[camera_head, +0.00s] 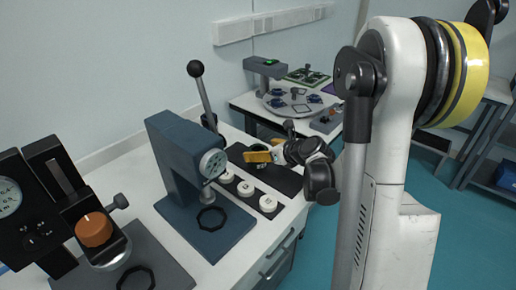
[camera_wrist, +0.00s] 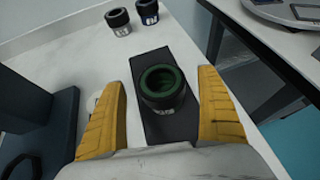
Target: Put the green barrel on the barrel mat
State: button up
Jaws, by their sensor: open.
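The green barrel (camera_wrist: 163,88), a short black cylinder with a green inner rim and a small label, stands upright in the wrist view. It stands on a dark rectangular mat (camera_wrist: 150,62), which I take to be the barrel mat. My gripper (camera_wrist: 162,78) is open, with one yellow finger to the left of the barrel and one to the right. Gaps show between both fingers and the barrel. In the head view my gripper (camera_head: 258,156) is low over the dark mat (camera_head: 285,180), and its yellow finger hides most of the barrel there.
A blue press (camera_head: 180,160) stands left of my gripper. A dark tray (camera_head: 262,210) with white round pieces lies nearer. Another table (camera_head: 243,101) is behind.

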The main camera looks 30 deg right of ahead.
jog(key=p+v, duration=0.2)
jog(key=v, duration=0.7)
jog(key=shift+s+r+p, duration=0.2)
jog(key=shift+s+p, duration=0.05)
jog(key=shift+p, duration=0.1)
